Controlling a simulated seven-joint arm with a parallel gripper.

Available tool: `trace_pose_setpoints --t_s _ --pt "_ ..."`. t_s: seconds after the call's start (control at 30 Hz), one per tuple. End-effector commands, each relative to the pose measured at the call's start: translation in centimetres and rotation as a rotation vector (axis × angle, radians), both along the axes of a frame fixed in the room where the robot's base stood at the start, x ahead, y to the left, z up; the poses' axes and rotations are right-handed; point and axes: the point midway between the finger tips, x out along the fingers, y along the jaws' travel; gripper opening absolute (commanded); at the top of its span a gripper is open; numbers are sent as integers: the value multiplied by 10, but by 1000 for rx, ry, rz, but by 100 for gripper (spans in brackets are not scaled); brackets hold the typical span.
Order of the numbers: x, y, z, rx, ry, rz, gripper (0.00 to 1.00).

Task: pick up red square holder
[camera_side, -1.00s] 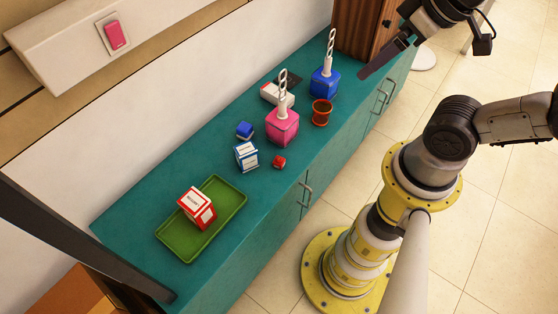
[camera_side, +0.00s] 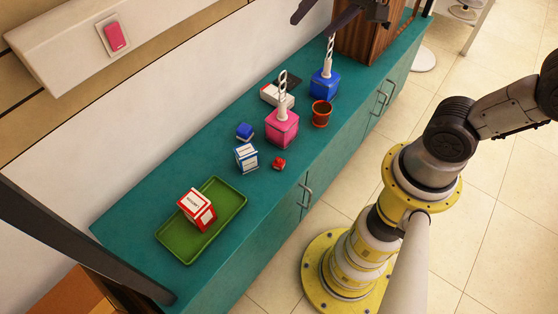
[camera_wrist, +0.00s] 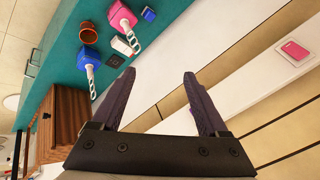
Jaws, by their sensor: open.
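A small red-orange open-topped holder (camera_side: 321,113) stands upright on the teal counter, right of the pink holder. It also shows at the upper left of the wrist view (camera_wrist: 88,33). A pink square holder (camera_side: 282,130) with a white twisted handle stands left of it; the wrist view shows it at the top (camera_wrist: 120,17). A blue square holder (camera_side: 323,84) with a similar handle stands behind the red-orange one. My gripper (camera_wrist: 158,75) is open and empty, above the counter's far end near the wall. In the side view it is partly cut off at the top edge.
The wooden cabinet (camera_side: 368,38) stands at the counter's far end, close to my gripper. A white box (camera_side: 274,95), blue block (camera_side: 244,131), blue-white box (camera_side: 246,157) and small red block (camera_side: 279,163) are nearby. A green tray (camera_side: 232,206) holds a red-white box (camera_side: 198,208).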

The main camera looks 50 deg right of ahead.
Motion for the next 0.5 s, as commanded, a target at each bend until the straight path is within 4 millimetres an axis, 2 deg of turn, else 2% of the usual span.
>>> trace_pose_setpoints --t_s 0.03,0.1,0.17,0.23,0.3,0.37,0.4,0.5 --pt "25 2 -18 48 42 -71 77" --pt "55 5 -44 112 85 -174 77" --pt "78 8 -72 156 129 -256 77" --pt "99 12 -111 194 183 -340 77" --pt "112 16 -153 218 243 -413 77" --pt "118 19 -192 225 297 -462 77" --pt "118 21 -217 224 334 -488 77" --pt "109 24 -273 202 425 -511 77"
